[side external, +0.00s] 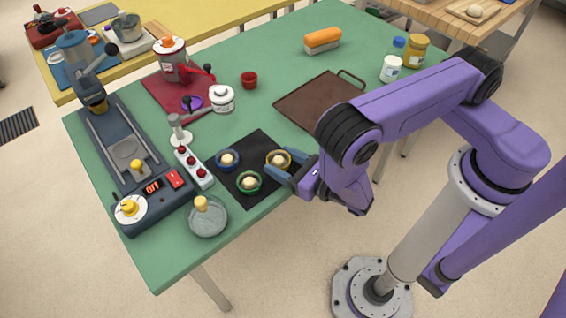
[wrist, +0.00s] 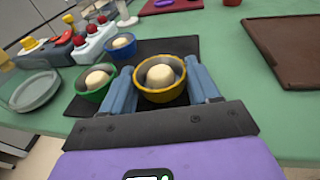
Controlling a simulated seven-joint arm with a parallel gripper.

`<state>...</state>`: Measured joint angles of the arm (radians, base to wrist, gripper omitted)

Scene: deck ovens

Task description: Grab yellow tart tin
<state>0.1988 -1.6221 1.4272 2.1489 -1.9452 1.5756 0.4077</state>
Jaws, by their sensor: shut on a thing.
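The yellow tart tin (side external: 277,158) holds a pale ball of dough and stands at the right of a black mat (side external: 266,142). In the wrist view, the yellow tart tin (wrist: 161,94) sits between the two blue fingers of my gripper (wrist: 163,86). My gripper (side external: 288,168) is shut on the tin from its near right side. A blue tin (side external: 228,167) and a green tin (side external: 243,187), each with a dough ball, stand to its left on the mat. They also show in the wrist view, the blue tin (wrist: 122,56) and the green tin (wrist: 88,93). Whether the yellow tin touches the mat is unclear.
A brown board (side external: 318,99) lies behind. A red cup (side external: 249,79) stands farther back. Green tabletop is clear around the mat's far side.

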